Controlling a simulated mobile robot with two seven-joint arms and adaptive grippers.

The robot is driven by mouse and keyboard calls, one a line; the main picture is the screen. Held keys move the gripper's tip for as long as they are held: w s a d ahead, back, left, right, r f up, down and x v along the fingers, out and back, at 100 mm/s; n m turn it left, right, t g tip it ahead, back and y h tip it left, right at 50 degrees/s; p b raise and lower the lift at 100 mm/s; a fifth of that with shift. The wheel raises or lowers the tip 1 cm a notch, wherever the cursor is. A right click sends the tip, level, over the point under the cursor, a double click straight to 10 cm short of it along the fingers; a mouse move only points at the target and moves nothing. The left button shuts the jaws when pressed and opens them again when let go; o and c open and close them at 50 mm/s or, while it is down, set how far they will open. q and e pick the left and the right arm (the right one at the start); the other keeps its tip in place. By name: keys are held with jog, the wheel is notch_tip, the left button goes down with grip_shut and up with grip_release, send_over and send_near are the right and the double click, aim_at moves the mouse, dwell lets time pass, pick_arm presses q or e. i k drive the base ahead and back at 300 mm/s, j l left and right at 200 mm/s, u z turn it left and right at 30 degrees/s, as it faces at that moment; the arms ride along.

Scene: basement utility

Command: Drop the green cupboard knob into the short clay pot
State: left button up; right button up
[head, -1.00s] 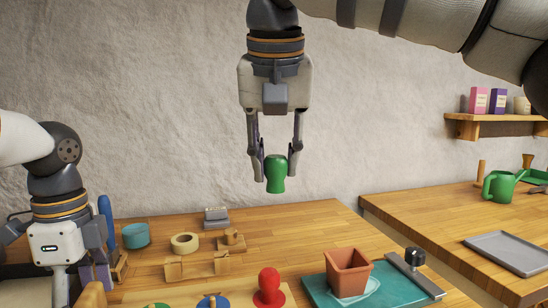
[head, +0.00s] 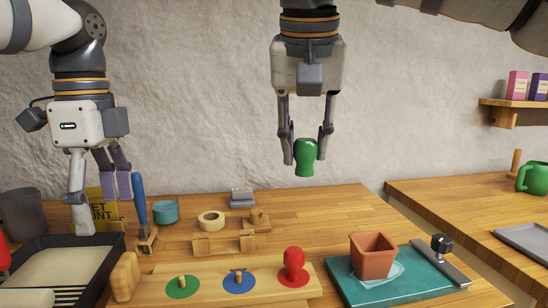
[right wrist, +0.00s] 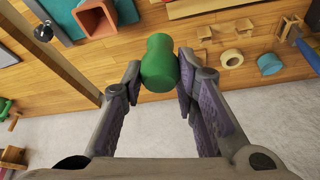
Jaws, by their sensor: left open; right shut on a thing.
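The green cupboard knob (head: 305,157) is held in the air by my right gripper (head: 306,150), which is shut on it, well above the table. The knob also shows between the fingers in the right wrist view (right wrist: 159,63). The short clay pot (head: 372,256) stands upright on a teal mat (head: 415,275), lower and to the right of the held knob in the head view. The pot's rim also shows in the right wrist view (right wrist: 95,17). My left gripper (head: 98,190) is open and empty at the left, above the black tray.
A wooden board (head: 210,273) holds a red knob (head: 294,262), with green and blue discs beside it. A tape roll (head: 211,221), a teal cup (head: 165,212) and small wooden blocks lie behind. A metal bar with a black knob (head: 440,243) lies at the mat's right edge.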

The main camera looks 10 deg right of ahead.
aim_at(371, 269)
jog(key=k, duration=0.95)
